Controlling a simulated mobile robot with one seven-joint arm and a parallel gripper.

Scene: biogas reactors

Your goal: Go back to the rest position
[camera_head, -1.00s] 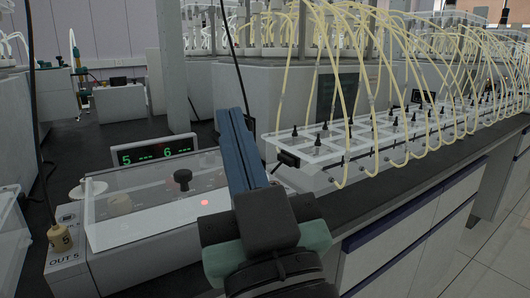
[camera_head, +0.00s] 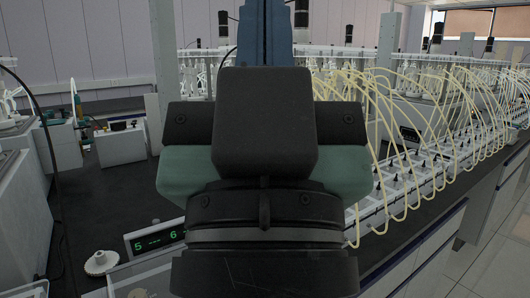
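My gripper (camera_head: 265,32) is large in the centre of the head view, seen from behind. Its black body with green side pieces stands upright in front of the camera, and a blue finger part rises to the top edge, where its tip is cut off. I cannot tell whether the fingers are apart or together. No held object shows. The gripper appears raised above the bench and hides the middle of the scene.
A device with a green display (camera_head: 160,238) is partly hidden at lower left, beside a white round knob (camera_head: 101,262). Pale yellow tubes (camera_head: 440,125) arch over a long white rack (camera_head: 415,180) at right.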

